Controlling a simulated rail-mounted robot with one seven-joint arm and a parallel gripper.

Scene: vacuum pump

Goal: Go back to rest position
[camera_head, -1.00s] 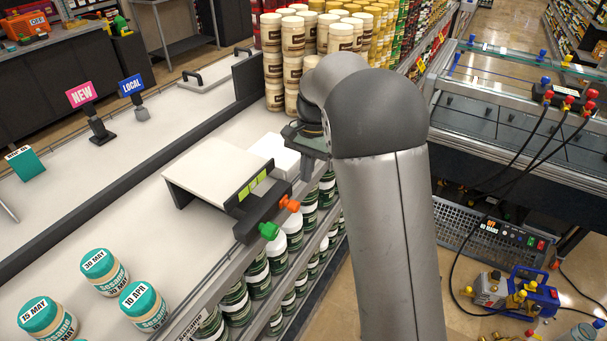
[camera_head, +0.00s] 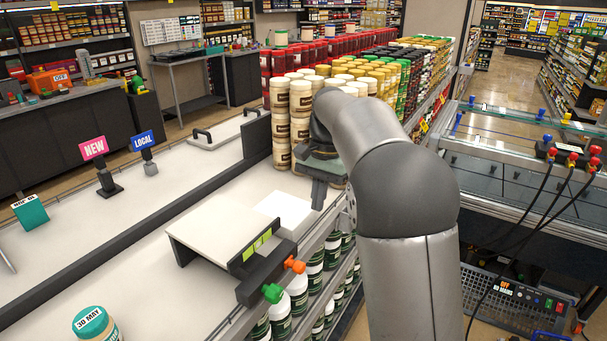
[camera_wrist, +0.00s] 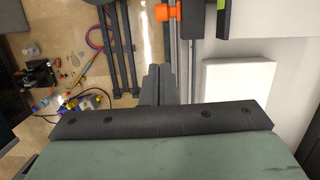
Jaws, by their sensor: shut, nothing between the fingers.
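My gripper (camera_head: 318,196) hangs at the end of my grey arm in the head view, beside the front edge of the white counter and in front of stacked cream tubs. In the wrist view its two dark fingers (camera_wrist: 158,84) are together with nothing between them. A blue and yellow device (camera_wrist: 84,103), perhaps the vacuum pump, lies on the floor at the left of the wrist view. In the head view it is mostly out of frame.
A white raised stand (camera_head: 220,234) with green and orange knobs and a flat white block (camera_head: 287,209) are close to my gripper. Cream tubs (camera_head: 301,97) stand behind it. A glass-topped case (camera_head: 500,150) with black cables stands at right. Shelves of jars lie below the counter edge.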

